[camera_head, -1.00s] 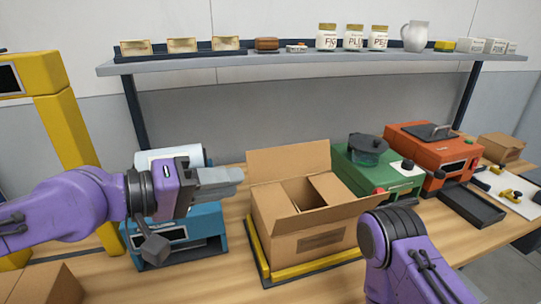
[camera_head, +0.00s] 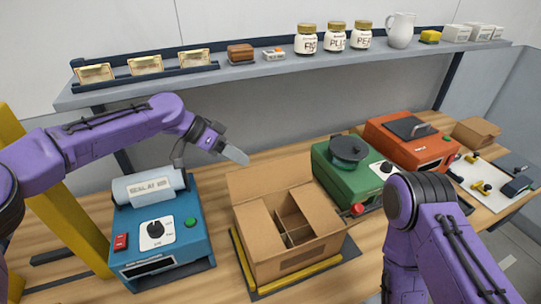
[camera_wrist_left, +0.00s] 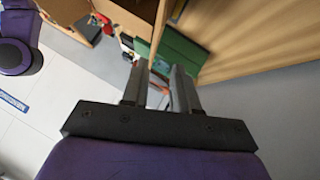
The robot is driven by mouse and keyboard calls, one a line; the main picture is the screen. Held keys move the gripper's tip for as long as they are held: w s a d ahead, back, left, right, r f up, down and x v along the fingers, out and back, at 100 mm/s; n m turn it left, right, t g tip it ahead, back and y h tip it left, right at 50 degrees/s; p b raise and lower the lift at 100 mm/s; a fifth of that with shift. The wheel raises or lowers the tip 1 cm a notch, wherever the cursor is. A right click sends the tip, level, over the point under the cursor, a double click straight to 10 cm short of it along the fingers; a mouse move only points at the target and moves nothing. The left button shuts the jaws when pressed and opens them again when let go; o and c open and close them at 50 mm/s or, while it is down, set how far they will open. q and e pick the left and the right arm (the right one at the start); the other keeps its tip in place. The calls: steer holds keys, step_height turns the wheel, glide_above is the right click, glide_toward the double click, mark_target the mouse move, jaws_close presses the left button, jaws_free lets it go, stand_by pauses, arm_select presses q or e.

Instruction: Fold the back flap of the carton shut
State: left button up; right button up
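The open carton (camera_head: 301,258) sits on the bench in the head view. Its back flap (camera_head: 262,180) stands up along the far edge, leaning back. The left side flap (camera_head: 254,226) and right side flap (camera_head: 318,208) lie folded inward, with a gap between them showing dividers inside. My left gripper (camera_head: 236,155) is above and just behind the top of the back flap, toward its left end; contact is not visible. In the left wrist view its two fingers (camera_wrist_left: 158,88) are apart with nothing between them. My right gripper is out of view; only its arm shows.
The carton rests on a dark tray with yellow bars (camera_head: 300,277). A blue label machine (camera_head: 160,230) stands left, and a green machine (camera_head: 350,170) and orange machine (camera_head: 410,145) stand right. A shelf (camera_head: 280,70) with jars and boxes runs behind, above my left gripper.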

mark_target(261, 171)
arm_select(q)
steer(key=p+x, duration=0.1)
steer(key=x, duration=0.4)
steer(key=p+x, duration=0.1)
steer(key=x, duration=0.1)
steer(key=shift+s+d+r+p, duration=0.25)
steer(key=shift+s+d+p, duration=0.05)
steer(key=shift+s+d, duration=0.1)
steer(key=shift+w+d+f, duration=0.15)
steer(key=shift+d+f, duration=0.05)
steer(key=shift+a, duration=0.2)
steer(key=shift+c, duration=1.2)
jaws_close()
steer(key=shift+a, duration=0.2)
steer(key=shift+s+d, duration=0.2)
steer(key=shift+s, duration=0.05)
